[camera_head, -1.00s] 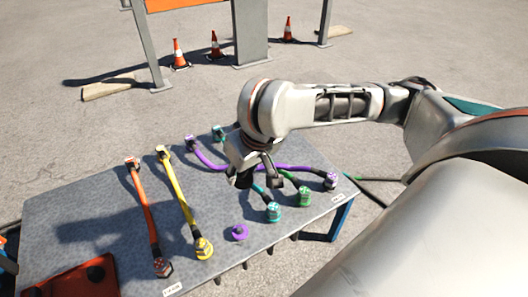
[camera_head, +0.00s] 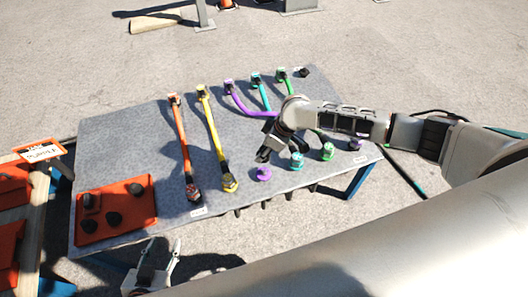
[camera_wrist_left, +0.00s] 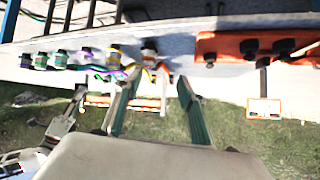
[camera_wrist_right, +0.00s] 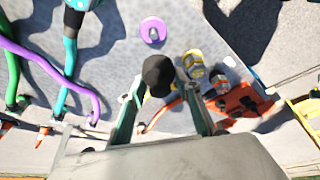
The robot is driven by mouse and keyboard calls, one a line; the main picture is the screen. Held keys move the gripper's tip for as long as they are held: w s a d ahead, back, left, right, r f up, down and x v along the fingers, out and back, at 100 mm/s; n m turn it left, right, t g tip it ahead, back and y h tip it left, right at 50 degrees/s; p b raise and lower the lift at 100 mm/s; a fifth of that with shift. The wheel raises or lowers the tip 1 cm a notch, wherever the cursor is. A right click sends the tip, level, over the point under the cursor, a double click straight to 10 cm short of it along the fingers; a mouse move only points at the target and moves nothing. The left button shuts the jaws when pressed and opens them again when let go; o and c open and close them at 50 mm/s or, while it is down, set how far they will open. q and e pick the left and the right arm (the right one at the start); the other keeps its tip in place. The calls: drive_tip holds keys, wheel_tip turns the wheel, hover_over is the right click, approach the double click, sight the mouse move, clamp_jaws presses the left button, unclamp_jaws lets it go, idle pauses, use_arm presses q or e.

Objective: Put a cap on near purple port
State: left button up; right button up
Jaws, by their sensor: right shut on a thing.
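The near purple port (camera_head: 263,173) is a purple disc with no cable on it, at the table's front edge between the yellow and teal connectors. It also shows in the right wrist view (camera_wrist_right: 153,30). My right gripper (camera_head: 269,150) is just behind the port and above the table. In its wrist view its fingers are shut on a round black cap (camera_wrist_right: 158,72), apart from the port. My left gripper (camera_head: 160,268) is open and empty, in front of the table's front edge. Several black caps lie on an orange-red tray (camera_head: 143,222) at the left.
The orange (camera_head: 182,140), yellow (camera_head: 213,135), purple (camera_head: 238,103), teal (camera_head: 264,95) and green cables run across the grey table (camera_head: 130,140). The teal connector (camera_head: 296,160) stands close to the right of the port. A dark cap-like piece (camera_head: 303,71) sits at the far right.

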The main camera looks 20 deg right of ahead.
sight(263, 171)
drive_tip(key=shift+f+n, duration=0.3)
drive_tip(key=shift+f, duration=0.5)
wheel_tip(263, 171, down, 8)
drive_tip(key=b, duration=0.6)
drive_tip(key=shift+s+d+r, duration=0.1)
drive_tip(key=shift+r, duration=0.15)
drive_tip(key=shift+f, duration=0.55)
use_arm(q)
drive_tip(key=f, duration=0.2)
drive_tip(key=a+f, duration=0.1)
drive_tip(key=f, duration=0.2)
drive_tip(key=shift+w+a, duration=0.15)
drive_tip(key=shift+a, duration=0.05)
use_arm(e)
drive_tip(key=shift+f, duration=0.25)
use_arm(q)
drive_tip(key=shift+w+d+r, duration=0.1)
drive_tip(key=shift+r, duration=0.45)
drive_tip(key=shift+f, duration=0.25)
use_arm(e)
drive_tip(key=shift+f, duration=0.3)
